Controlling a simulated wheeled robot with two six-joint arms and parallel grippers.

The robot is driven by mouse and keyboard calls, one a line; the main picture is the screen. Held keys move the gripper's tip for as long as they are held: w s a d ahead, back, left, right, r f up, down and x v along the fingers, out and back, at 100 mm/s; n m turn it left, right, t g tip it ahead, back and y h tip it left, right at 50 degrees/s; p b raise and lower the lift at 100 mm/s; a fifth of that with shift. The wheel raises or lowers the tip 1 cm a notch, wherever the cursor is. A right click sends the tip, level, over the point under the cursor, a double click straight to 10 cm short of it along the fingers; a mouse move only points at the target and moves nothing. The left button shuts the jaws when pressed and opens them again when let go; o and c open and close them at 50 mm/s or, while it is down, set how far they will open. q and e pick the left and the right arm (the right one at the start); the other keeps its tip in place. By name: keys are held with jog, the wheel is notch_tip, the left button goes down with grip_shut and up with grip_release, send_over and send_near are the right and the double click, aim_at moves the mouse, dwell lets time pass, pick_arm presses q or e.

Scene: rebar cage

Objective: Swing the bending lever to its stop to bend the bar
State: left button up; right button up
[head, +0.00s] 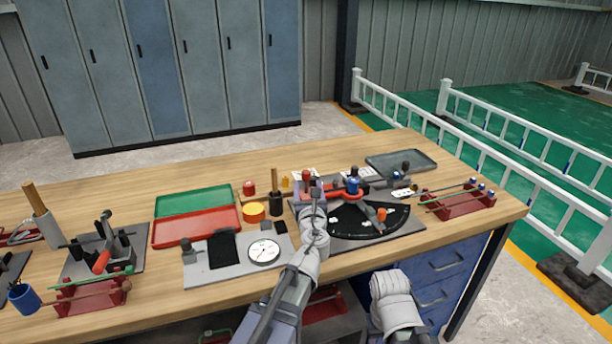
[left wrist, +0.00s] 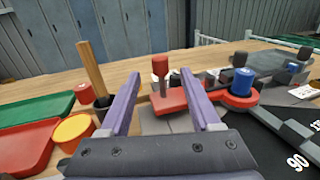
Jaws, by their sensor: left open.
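The bending lever (head: 327,193) is red, with an upright red knob (head: 306,176) at its left end. In the left wrist view the lever (left wrist: 168,102) runs right to a red hub with a blue cap (left wrist: 241,81). The knob (left wrist: 160,66) stands between and beyond the purple fingers of my left gripper (left wrist: 161,78). That gripper (head: 309,186) is open, and I see no finger closed on the knob. The bender's black angle plate (head: 362,222) lies right of the gripper. I cannot clearly make out a bar in the bender. My right gripper is not visible.
An orange peg (head: 381,214) stands on the angle plate. Left are an orange-yellow disc (head: 254,211), a dark cup with a wooden handle (head: 276,205), a dial gauge plate (head: 212,271) and a red tray (head: 180,232). A red bar rack (head: 465,205) stands right.

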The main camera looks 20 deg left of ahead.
aim_at(306, 176)
pick_arm(q)
jog(key=x, duration=0.7)
jog(key=shift+w+a, duration=0.1)
jog(key=shift+w, duration=0.25)
jog(key=shift+c, duration=0.4)
grip_shut()
dwell(0.7)
